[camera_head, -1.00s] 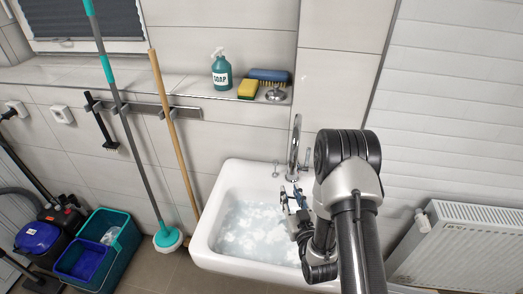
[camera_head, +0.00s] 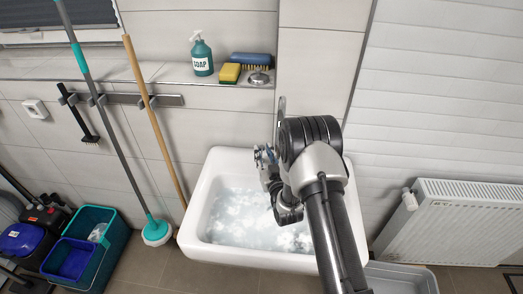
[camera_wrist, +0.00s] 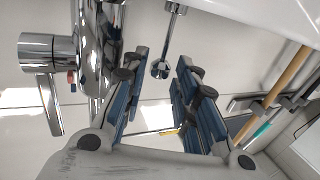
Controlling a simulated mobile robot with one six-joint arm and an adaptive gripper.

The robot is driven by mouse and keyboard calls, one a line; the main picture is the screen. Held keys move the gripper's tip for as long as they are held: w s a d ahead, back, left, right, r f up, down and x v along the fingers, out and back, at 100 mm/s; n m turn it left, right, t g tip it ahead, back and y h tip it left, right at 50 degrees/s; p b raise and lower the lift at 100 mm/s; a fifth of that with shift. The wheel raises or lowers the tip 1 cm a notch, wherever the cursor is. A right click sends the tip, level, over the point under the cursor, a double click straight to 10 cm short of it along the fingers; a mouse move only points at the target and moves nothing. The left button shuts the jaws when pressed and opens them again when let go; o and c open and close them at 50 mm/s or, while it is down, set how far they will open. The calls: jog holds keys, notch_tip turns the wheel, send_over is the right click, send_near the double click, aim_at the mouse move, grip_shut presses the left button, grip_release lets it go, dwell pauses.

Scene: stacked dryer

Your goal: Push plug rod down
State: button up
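The plug rod (camera_wrist: 161,70) is a thin chrome rod with a round knob in the wrist view. It appears between the two blue-padded fingers, near the fingertips, with visible space on both sides. My gripper (camera_head: 265,158) is open and empty at the back rim of the sink in the head view, where it and my arm hide the rod. I cannot tell how far the knob is from the fingers in depth. The chrome faucet (camera_wrist: 97,55) stands close beside my left finger in the wrist view.
The white sink (camera_head: 197,215) holds foamy water. A shelf above carries a soap bottle (camera_head: 202,56), a yellow sponge (camera_head: 230,73) and a blue brush (camera_head: 252,59). Long handles lean on the left wall. A radiator (camera_head: 450,220) stands right.

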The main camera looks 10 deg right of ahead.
aim_at(262, 150)
jog(key=shift+w+a, duration=0.15)
jog(key=shift+w, duration=1.45)
grip_shut()
